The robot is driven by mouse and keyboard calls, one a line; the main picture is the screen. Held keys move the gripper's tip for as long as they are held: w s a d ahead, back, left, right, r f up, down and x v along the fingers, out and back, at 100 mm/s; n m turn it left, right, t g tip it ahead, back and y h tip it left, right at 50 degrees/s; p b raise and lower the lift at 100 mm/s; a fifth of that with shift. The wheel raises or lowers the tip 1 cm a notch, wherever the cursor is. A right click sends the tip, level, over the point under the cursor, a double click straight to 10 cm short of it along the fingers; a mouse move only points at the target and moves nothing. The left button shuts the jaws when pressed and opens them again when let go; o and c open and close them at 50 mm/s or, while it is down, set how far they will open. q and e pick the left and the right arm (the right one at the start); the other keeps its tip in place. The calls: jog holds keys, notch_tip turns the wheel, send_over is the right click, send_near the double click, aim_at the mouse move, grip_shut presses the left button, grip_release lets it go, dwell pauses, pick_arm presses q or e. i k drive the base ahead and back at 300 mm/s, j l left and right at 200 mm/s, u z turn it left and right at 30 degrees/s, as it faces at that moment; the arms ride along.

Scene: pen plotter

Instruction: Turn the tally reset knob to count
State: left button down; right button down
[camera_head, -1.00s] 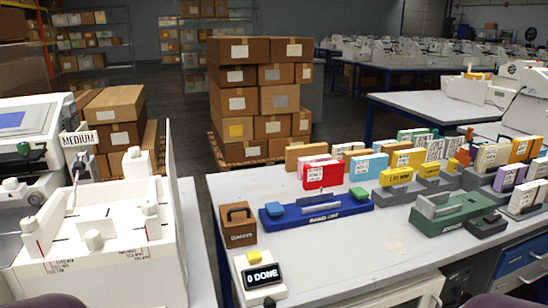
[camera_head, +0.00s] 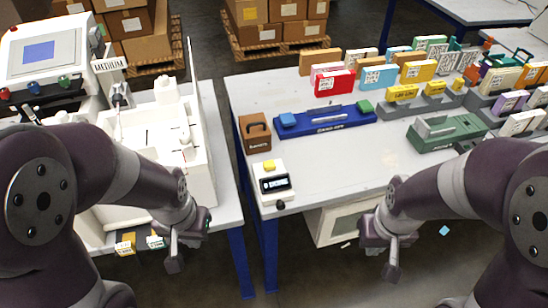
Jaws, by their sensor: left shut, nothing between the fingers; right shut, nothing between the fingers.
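The tally counter is a small white box (camera_head: 262,192) at the near left corner of the right-hand table. It has a yellow button (camera_head: 269,165) on top, a dark display (camera_head: 275,184) whose text is too small to read, and a black knob (camera_head: 280,205) low on its front. My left gripper (camera_head: 173,264) is shut and empty, hanging left of and below the counter, in front of the plotter table. My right gripper (camera_head: 391,272) is shut and empty, right of and below the counter, in front of the table edge. Both are apart from the knob.
A brown box (camera_head: 254,134) stands just behind the counter. A blue tray device (camera_head: 325,119) and a green device (camera_head: 445,133) lie further back and right. The white plotter (camera_head: 165,130) is on the left table. A gap separates the tables. The table right of the counter is clear.

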aim_at(280, 206)
jog(key=u, duration=0.25)
jog(key=l+u, duration=0.9)
jog(key=k+l+u, duration=0.1)
jog(key=l+u, duration=0.2)
jog(key=u, duration=0.2)
jog(key=k+l, duration=0.2)
jog(key=l, duration=0.2)
jog(key=k+l+u, duration=0.1)
jog(key=l, duration=0.35)
jog(key=k+l, duration=0.25)
jog(key=l, duration=0.15)
jog(key=u, duration=0.05)
